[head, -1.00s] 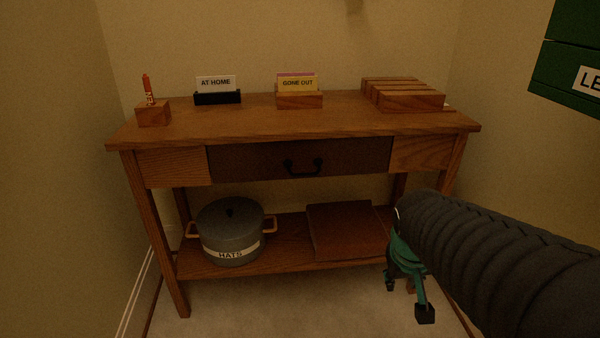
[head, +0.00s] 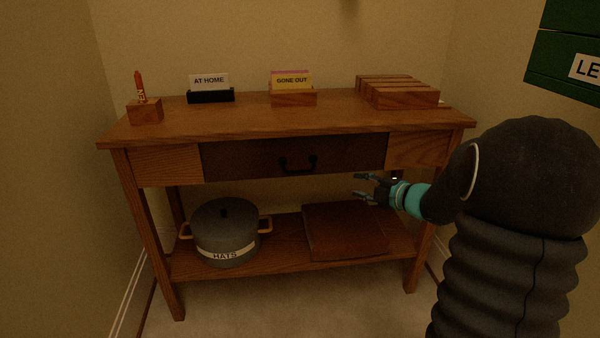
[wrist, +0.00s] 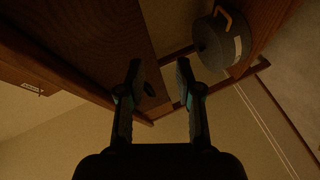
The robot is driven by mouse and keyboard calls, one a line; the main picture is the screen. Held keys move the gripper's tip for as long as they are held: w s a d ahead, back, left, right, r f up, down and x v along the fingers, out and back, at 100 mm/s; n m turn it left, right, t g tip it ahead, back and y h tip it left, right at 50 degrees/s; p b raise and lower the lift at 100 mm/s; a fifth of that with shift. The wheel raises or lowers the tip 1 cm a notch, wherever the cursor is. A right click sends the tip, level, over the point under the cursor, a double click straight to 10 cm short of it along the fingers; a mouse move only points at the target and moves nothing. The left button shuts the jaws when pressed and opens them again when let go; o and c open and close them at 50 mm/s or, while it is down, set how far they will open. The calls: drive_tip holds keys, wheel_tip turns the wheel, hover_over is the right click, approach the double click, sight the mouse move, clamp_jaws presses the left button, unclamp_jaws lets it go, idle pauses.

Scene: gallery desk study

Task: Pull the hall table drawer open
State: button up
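The hall table (head: 200,122) is wooden and stands against the back wall. Its drawer (head: 240,161) has a dark brown front that looks flush with the table's frame, so it appears closed. A black bow handle (head: 298,166) is at the middle of the drawer front. My gripper (head: 359,185) is open and empty, to the right of the handle and slightly lower, apart from it in the head view. In the wrist view, my gripper (wrist: 159,72) has its two fingers spread. A dark shape beside the left finger may be the handle; I cannot tell.
A grey pot marked HATS (head: 225,236) and a flat brown-red item (head: 345,232) lie on the lower shelf. The tabletop bears card holders (head: 293,98), a wooden block with a red stick (head: 145,112) and slatted wood (head: 405,97). A green box (head: 562,65) is at upper right.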

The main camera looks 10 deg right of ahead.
sight(303, 172)
drive_tip(key=s+a+r+n+g+y, duration=0.2)
drive_tip(key=s+a+r+n+y, duration=0.15)
drive_tip(key=a+n+y, duration=0.2)
drive_tip(key=shift+h, duration=0.25)
drive_tip(key=x, duration=1.4)
drive_tip(key=shift+w+r, duration=0.2)
drive_tip(key=shift+r, duration=0.15)
clamp_jaws()
